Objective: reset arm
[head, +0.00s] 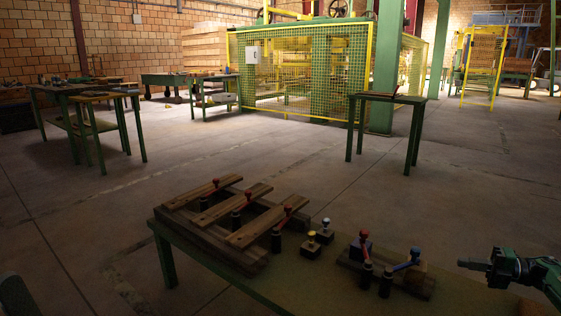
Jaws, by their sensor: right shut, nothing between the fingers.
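My right gripper (474,266) is at the right edge of the head view, green and dark, pointing left. It is shut and empty, over the right end of the near table and to the right of the small lever block. My left gripper does not show; only a dark piece, perhaps of my left arm, shows in the lower left corner.
The near green table (300,295) bears a wooden pallet (210,232) with several red-knobbed levers, two small knobbed blocks, and a wooden block (352,262) with a red and a blue lever. Farther off stand a small table (388,97), workbenches (75,92) and a yellow-fenced machine (300,75). Open floor lies between.

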